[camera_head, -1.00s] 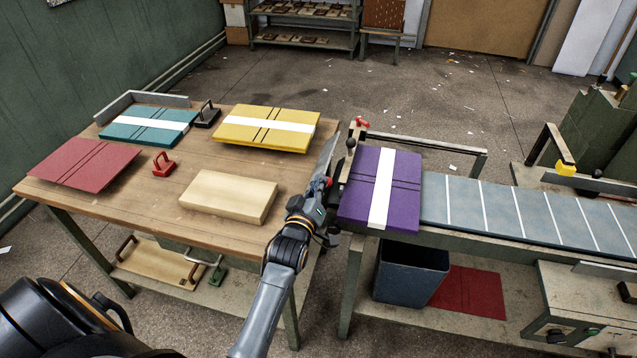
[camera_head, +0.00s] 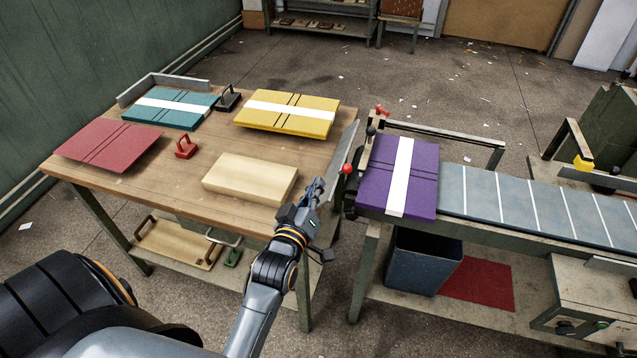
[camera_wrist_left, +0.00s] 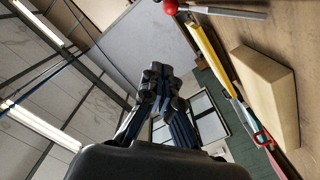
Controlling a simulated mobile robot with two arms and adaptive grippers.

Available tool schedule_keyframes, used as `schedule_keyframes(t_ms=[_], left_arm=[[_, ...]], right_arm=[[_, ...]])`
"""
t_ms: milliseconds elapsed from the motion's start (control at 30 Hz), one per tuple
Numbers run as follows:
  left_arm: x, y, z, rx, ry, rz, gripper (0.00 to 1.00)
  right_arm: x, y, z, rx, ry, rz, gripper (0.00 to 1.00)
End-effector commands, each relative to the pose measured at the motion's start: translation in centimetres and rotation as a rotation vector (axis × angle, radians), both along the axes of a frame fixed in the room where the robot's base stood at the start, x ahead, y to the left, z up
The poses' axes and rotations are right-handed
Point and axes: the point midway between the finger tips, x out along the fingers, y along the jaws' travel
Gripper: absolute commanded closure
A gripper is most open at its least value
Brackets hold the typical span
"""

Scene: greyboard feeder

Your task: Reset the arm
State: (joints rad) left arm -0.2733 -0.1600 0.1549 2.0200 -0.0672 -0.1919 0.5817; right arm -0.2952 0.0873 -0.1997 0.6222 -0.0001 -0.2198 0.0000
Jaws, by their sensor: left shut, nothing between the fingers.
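My left gripper (camera_head: 318,188) is shut and empty in the head view, over the right end of the wooden table (camera_head: 225,210). It is to the right of the pale wooden block (camera_head: 250,178) and left of the purple board stack (camera_head: 375,180) on the feeder. In the left wrist view its fingers (camera_wrist_left: 165,78) are together with nothing between them. The pale block also shows in the left wrist view (camera_wrist_left: 268,92), to the right of the fingers. My right gripper is not in view.
A red-knobbed lever (camera_head: 346,169) and a grey metal plate (camera_head: 343,155) stand just beyond the gripper. Red (camera_head: 95,152), teal (camera_head: 155,115) and yellow (camera_head: 262,121) boards lie on the table. A striped conveyor (camera_head: 550,205) runs right. A grey bin (camera_head: 425,262) stands below.

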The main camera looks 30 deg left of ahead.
Motion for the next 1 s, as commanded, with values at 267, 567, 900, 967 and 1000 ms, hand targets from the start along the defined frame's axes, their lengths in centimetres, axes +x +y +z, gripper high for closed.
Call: schedule_keyframes(t_ms=[267,567,900,967,1000], left_arm=[[0.0,0.0,0.0,0.0,0.0,0.0,1.0],[0.2,-0.6,-2.0,0.008,0.04,-0.017,1.0],[-3.4,-6.4,-22.6,0.138,0.461,-0.211,1.0],[-5.4,-7.3,-26.7,0.17,0.548,-0.256,1.0],[-6.9,-7.9,-29.3,0.193,0.606,-0.288,1.0]], right_arm=[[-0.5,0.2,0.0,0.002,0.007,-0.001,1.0],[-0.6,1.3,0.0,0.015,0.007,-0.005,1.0],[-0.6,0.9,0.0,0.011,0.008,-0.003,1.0],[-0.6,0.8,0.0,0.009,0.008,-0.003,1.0],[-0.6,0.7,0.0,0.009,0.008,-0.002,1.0]])
